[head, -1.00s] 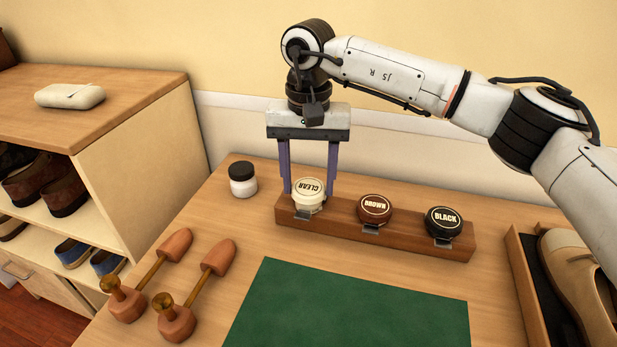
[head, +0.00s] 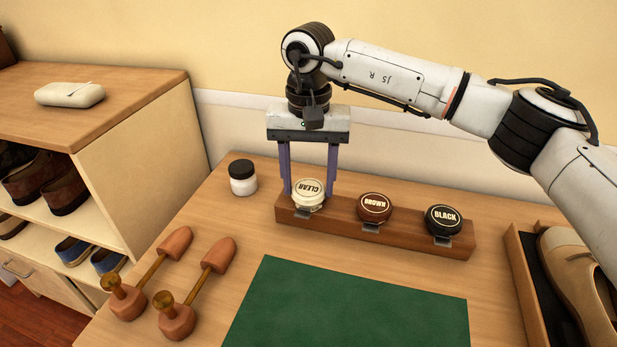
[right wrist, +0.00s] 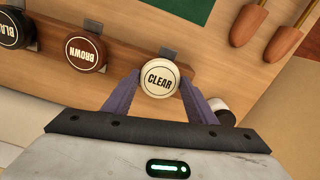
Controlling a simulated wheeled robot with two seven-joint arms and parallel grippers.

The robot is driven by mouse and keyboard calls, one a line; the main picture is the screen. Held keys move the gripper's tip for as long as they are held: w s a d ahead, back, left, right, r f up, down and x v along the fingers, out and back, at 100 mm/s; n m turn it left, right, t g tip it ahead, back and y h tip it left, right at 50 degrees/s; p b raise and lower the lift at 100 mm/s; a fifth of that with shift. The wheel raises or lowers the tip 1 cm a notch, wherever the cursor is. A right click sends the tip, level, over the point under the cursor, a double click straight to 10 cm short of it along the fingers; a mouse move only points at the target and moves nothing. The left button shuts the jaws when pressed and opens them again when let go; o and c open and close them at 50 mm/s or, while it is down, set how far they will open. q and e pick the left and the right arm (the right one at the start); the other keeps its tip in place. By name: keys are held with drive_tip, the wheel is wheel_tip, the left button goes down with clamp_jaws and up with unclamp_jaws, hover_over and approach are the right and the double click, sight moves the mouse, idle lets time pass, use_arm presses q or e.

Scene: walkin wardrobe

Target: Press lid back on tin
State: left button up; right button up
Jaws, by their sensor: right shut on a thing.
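The cream tin with the lid marked CLEAR (head: 309,190) sits at the left end of the wooden rack (head: 408,239). My right gripper (head: 310,188) comes down from above with its purple fingers on either side of this tin and is shut on it. In the right wrist view the CLEAR lid (right wrist: 159,79) shows between the fingertips (right wrist: 160,90). The lid looks seated on the tin; any small gap under it cannot be told. The brown tin (head: 375,207) and the black tin (head: 443,219) stand in the same rack to the right. My left gripper is not in view.
A white jar with a dark lid (head: 242,177) stands left of the rack. A green mat (head: 345,305) lies in front, with two wooden shoe trees (head: 150,270) to its left. A box with a shoe (head: 580,280) is at right. A wall is behind.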

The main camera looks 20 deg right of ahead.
drive_tip(key=shift+f, duration=0.15)
idle(0.6)
drive_tip(key=o, duration=1.7)
drive_tip(key=shift+c, duration=0.2)
drive_tip(key=shift+r+p, duration=2.7)
drive_tip(key=shift+r, duration=0.85)
